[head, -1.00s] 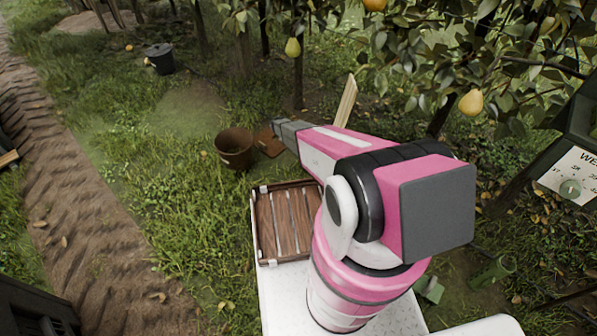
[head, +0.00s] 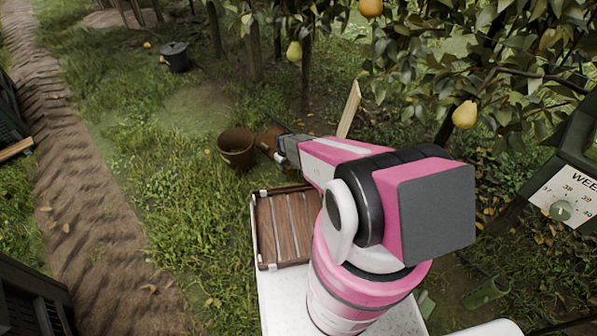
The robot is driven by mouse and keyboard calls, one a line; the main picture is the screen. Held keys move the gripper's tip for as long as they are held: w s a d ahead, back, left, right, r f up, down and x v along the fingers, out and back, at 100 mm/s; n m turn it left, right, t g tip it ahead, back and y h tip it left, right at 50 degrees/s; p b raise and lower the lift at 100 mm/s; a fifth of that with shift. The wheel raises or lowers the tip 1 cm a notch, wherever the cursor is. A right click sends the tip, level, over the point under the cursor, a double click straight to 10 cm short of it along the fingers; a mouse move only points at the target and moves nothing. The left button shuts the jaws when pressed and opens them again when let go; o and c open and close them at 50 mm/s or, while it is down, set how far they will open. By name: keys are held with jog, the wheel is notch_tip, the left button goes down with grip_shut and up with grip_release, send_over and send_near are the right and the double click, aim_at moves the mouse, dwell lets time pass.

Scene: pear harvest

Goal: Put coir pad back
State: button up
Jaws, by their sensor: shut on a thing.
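A flat reddish-brown piece, which looks like the coir pad (head: 267,139), shows at the tip of my gripper (head: 279,149). My gripper is shut on it and partly covers it, and the fingertips are small and hard to make out. The pad is just right of a round brown pot (head: 236,147) standing on the grass. Whether the pad touches the pot or the ground cannot be told.
A slatted wooden crate (head: 256,232) with nothing visible in it lies in front of my arm. A black bucket (head: 176,56) stands far back left. A pale wooden board (head: 349,108) leans behind my arm. Pear branches hang at upper right, near a dial board (head: 566,203).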

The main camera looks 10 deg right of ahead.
jog(key=w+d+f, duration=0.1)
jog(key=d, duration=0.1)
jog(key=w+d+f, duration=0.1)
jog(key=d+f, duration=0.1)
jog(key=d, duration=0.1)
jog(key=w+d+f, duration=0.1)
jog(key=d+f, duration=0.1)
jog(key=d, duration=0.1)
jog(key=shift+f, duration=2.05)
jog(key=o, duration=1)
jog(key=shift+f, duration=0.1)
notch_tip(320, 180, up, 12)
jog(key=s+r+m, duration=0.2)
jog(key=s+r, duration=0.6)
jog(key=r, duration=0.5)
jog(key=s+r+m, duration=0.2)
jog(key=s+r, duration=0.6)
jog(key=r, duration=0.6)
jog(key=s+r+m, duration=0.2)
jog(key=s+r, duration=0.6)
jog(key=r, duration=0.5)
jog(key=shift+s+r+m, duration=0.2)
jog(key=shift+r+m, duration=0.15)
jog(key=shift+m, duration=0.05)
